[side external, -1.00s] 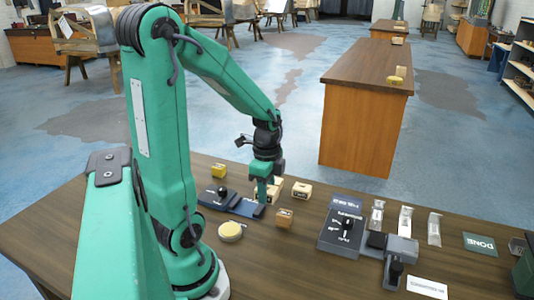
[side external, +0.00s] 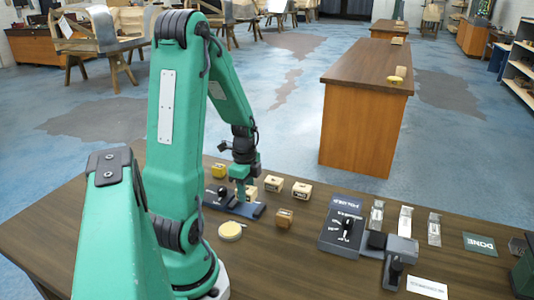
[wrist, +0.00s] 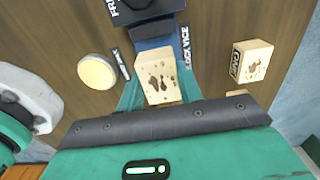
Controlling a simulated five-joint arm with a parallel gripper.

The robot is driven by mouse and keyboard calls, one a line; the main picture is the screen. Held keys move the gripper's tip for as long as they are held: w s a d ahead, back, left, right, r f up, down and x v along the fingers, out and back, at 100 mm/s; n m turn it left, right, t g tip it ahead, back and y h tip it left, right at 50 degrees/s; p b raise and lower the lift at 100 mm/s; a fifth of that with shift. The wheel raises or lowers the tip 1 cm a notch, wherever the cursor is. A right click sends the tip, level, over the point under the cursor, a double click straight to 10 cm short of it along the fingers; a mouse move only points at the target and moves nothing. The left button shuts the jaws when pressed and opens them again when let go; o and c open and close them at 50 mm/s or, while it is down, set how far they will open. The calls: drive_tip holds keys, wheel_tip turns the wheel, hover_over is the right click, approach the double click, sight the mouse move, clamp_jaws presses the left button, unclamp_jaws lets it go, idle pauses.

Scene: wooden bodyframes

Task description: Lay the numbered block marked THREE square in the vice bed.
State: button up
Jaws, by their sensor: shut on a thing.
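My gripper (side external: 244,190) is shut on a pale wooden block (wrist: 158,77), which also shows between the fingertips in the side view (side external: 252,191). In the wrist view the block sits between the teal fingers, its visible face marked with dark blotches; I cannot read a number on it. The blue vice bed (wrist: 151,43) lies just past the block in the wrist view, beside a LOCK VICE label. In the side view my gripper is over or close to the blue vice bed (side external: 250,211); I cannot tell whether the block touches it.
Pale blocks (side external: 273,183) and (side external: 302,190) stand right of the gripper, a brown block (side external: 285,217) in front, and a yellow block (side external: 219,170) behind left. A round yellow item (side external: 230,230) lies near my base. A dark control panel (side external: 343,226) stands to the right.

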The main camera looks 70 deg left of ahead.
drive_tip(key=shift+f, duration=2)
drive_tip(key=shift+f, duration=0.1)
drive_tip(key=o, duration=1)
drive_tip(key=shift+r, duration=6.15)
